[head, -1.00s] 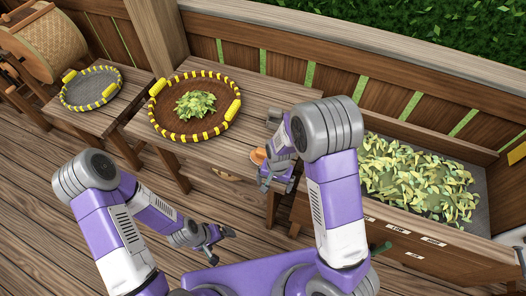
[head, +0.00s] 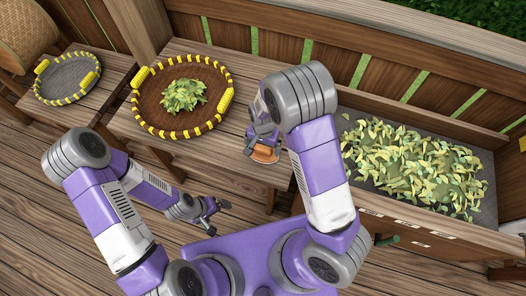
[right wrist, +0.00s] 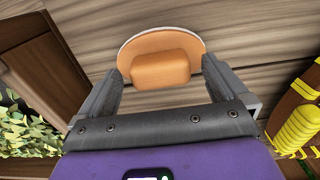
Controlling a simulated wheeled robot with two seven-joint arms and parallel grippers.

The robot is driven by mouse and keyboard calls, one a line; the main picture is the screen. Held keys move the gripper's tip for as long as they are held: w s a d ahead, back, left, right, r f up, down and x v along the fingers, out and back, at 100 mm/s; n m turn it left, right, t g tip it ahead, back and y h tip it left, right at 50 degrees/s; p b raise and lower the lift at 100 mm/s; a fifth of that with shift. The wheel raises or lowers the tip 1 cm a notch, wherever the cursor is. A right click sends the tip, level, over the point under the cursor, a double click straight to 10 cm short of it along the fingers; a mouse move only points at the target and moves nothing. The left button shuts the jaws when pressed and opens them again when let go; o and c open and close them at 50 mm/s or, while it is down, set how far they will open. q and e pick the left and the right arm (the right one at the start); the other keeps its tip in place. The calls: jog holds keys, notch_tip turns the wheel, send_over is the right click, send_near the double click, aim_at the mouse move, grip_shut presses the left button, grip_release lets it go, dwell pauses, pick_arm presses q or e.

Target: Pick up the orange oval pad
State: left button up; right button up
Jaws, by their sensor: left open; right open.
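The orange oval pad (head: 264,155) has a pale rim and a raised block-shaped grip. It lies at the front edge of the wooden bench, partly hidden by my right gripper (head: 258,138). In the right wrist view the pad's orange block (right wrist: 160,69) appears between the two fingers of my right gripper (right wrist: 160,80), with gaps on both sides. The fingers are open; I cannot tell how far above the pad they are. My left gripper (head: 213,210) is open and empty, low over the deck in front of the bench.
A brown round tray (head: 150,118) with yellow-banded rim holds leaves on the bench, left of my right gripper. A grey round tray (head: 60,92) stands further left. A wooden bin (head: 440,240) of leaves is at the right. A wooden fence runs behind.

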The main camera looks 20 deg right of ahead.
aim_at(263, 147)
jog(key=shift+f, duration=0.75)
jog(key=shift+c, duration=0.3)
jog(key=c, duration=1.4)
jog(key=shift+r, duration=0.15)
jog(key=shift+c, duration=0.3)
notch_tip(263, 147, up, 10)
jog(key=shift+f+p, duration=0.1)
jog(key=shift+p, duration=1)
